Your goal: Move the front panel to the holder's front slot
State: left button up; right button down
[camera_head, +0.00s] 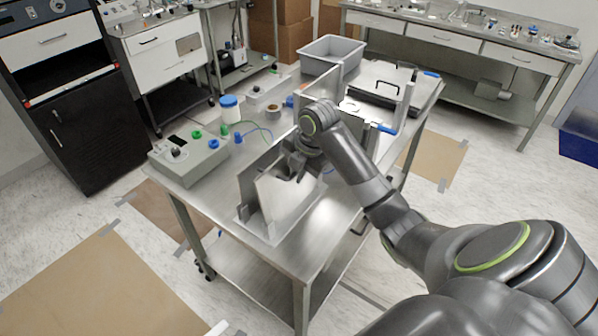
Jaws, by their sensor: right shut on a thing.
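The holder (246,223) stands near the front edge of the metal table, with upright grey plates on it. A light, flat panel (285,203), which I take as the front panel, stands upright at the holder. My right gripper (300,172) is above it, shut on its upper edge, with the wrist reaching in from the right. The fingertips are small and partly hidden by the wrist. I cannot tell whether the panel's lower edge sits inside a slot. My left gripper is not in view.
A grey control box (188,158) with coloured knobs stands left of the holder. A blue-lidded jar (230,108) is behind it. Another upright plate (322,88) and a grey bin (332,54) are further back. The table's front right corner (318,238) is bare.

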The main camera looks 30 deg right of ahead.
jog(key=shift+a+f, duration=0.15)
jog(key=shift+f, duration=0.3)
dwell(0.6)
jog(key=c, duration=1.6)
grip_release()
jog(key=shift+c, duration=0.2)
jog(key=shift+o, duration=1)
jog(key=shift+s, duration=0.2)
jog(key=shift+w, duration=0.1)
jog(key=shift+w, duration=0.1)
jog(key=c, duration=0.3)
jog(key=shift+a, duration=0.1)
jog(key=shift+c, duration=0.2)
jog(key=shift+r, duration=0.15)
